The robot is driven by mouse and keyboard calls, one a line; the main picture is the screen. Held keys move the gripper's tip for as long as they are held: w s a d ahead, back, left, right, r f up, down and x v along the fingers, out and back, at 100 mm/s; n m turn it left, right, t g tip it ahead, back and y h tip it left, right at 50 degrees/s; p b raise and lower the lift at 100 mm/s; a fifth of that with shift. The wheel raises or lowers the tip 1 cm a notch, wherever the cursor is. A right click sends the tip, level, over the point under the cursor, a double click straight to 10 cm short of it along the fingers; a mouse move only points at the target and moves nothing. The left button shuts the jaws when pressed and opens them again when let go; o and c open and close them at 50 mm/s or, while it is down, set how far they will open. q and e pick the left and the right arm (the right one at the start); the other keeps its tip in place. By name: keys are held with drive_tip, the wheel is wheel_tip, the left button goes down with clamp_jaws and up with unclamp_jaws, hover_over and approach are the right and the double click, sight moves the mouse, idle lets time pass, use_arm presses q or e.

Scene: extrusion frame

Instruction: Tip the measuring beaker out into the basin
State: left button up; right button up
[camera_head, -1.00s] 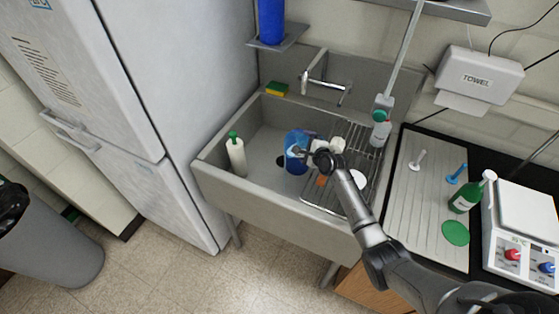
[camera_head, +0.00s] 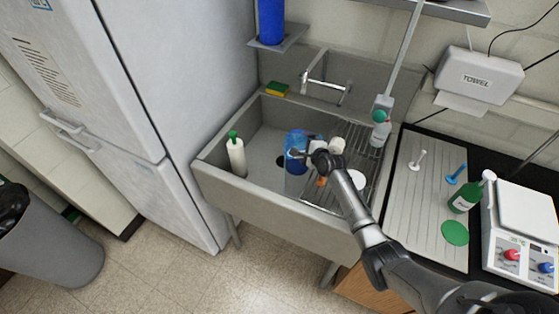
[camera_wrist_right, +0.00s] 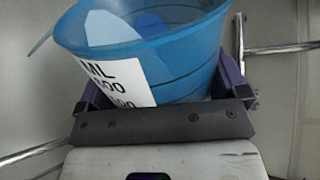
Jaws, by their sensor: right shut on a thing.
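The measuring beaker (camera_head: 296,142) is blue and see-through, and my right gripper (camera_head: 303,154) holds it over the basin (camera_head: 255,205). In the right wrist view the beaker (camera_wrist_right: 190,62) fills the top, with a white label of black "ML" marks facing the camera. The right gripper (camera_wrist_right: 160,105) is shut on its side. The beaker looks near upright, perhaps slightly tilted. A paler blue shape shows inside it, but I cannot tell how much it contains. My left gripper is in neither view.
A white bottle with a green cap (camera_head: 236,155) stands at the basin's left. A tap (camera_head: 325,82) reaches over from the back, near a sponge (camera_head: 277,89). A wire rack (camera_head: 365,165) with dishes fills the right side. The left basin floor is mostly clear.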

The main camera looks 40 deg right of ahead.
sight(303, 147)
drive_tip(key=shift+w+a+r+n+h+p, duration=0.1)
drive_tip(key=shift+a+r+n+h+p, duration=0.25)
drive_tip(key=shift+p, duration=0.5)
drive_tip(key=shift+w+a+r+n+p, duration=0.15)
drive_tip(key=shift+a+r+n+p, duration=0.2)
drive_tip(key=shift+p, duration=0.6)
drive_tip(key=shift+a+g+h+p, duration=0.1)
drive_tip(key=shift+g+h+p, duration=0.2)
drive_tip(key=shift+p, duration=0.1)
drive_tip(key=shift+w+a+r+n+p, duration=0.15)
drive_tip(key=shift+r+n+p, duration=0.15)
drive_tip(key=shift+p, duration=0.3)
drive_tip(key=shift+a+r+h+p, duration=0.15)
drive_tip(key=shift+r+h+p, duration=0.1)
drive_tip(key=shift+p, duration=0.35)
drive_tip(key=shift+n, duration=0.3)
